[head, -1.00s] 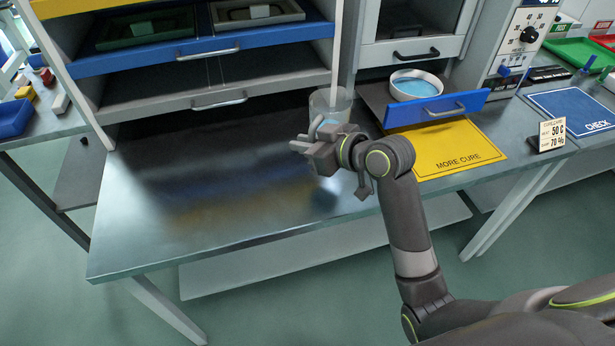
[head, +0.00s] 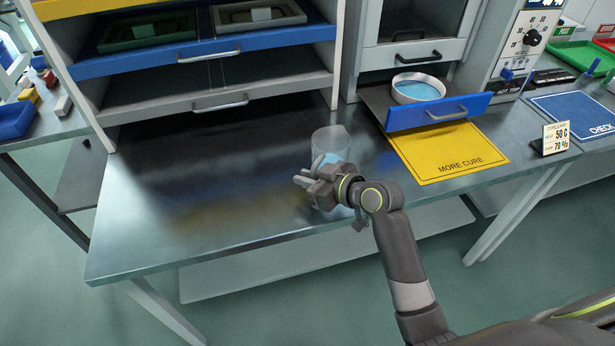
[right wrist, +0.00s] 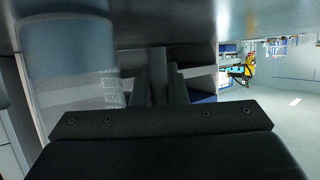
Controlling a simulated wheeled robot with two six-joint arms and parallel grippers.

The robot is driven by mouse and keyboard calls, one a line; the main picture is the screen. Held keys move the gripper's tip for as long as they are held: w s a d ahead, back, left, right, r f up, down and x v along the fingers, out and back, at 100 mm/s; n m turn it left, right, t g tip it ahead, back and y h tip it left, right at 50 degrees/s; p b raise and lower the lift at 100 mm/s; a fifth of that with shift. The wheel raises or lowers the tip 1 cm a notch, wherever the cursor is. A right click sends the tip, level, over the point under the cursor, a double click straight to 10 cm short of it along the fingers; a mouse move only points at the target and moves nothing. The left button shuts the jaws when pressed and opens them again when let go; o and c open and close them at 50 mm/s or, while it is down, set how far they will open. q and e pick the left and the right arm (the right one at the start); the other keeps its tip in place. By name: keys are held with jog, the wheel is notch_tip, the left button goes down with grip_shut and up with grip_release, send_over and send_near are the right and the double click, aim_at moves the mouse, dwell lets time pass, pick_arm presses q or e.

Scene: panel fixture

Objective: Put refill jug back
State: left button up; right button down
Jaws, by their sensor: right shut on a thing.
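The refill jug (head: 330,142) is a clear, upright vessel with blue liquid low in it, at the middle right of the metal bench. My right gripper (head: 306,180) is at its near side and shut on it. The exact grip point is hidden in the head view. In the right wrist view the jug (right wrist: 68,50) fills the upper left, with small printed marks on its wall, and the fingers (right wrist: 160,75) are close together beside it. I cannot tell whether its base touches the bench. My left gripper is not in view.
A blue-fronted drawer (head: 440,112) stands open with a white bowl (head: 417,88) of blue liquid on it. A yellow "MORE CURE" mat (head: 450,155) lies right of the jug. Shelving (head: 205,103) stands behind. The bench's left part (head: 190,200) is clear.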

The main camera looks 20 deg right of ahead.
jog(key=shift+f, duration=0.15)
jog(key=c, duration=1.4)
grip_release()
jog(key=shift+c, duration=0.2)
jog(key=shift+s+d+r, duration=0.1)
jog(key=shift+r, duration=0.15)
jog(key=v, duration=1.1)
jog(key=shift+s+d+r, duration=0.2)
jog(key=shift+d, duration=0.05)
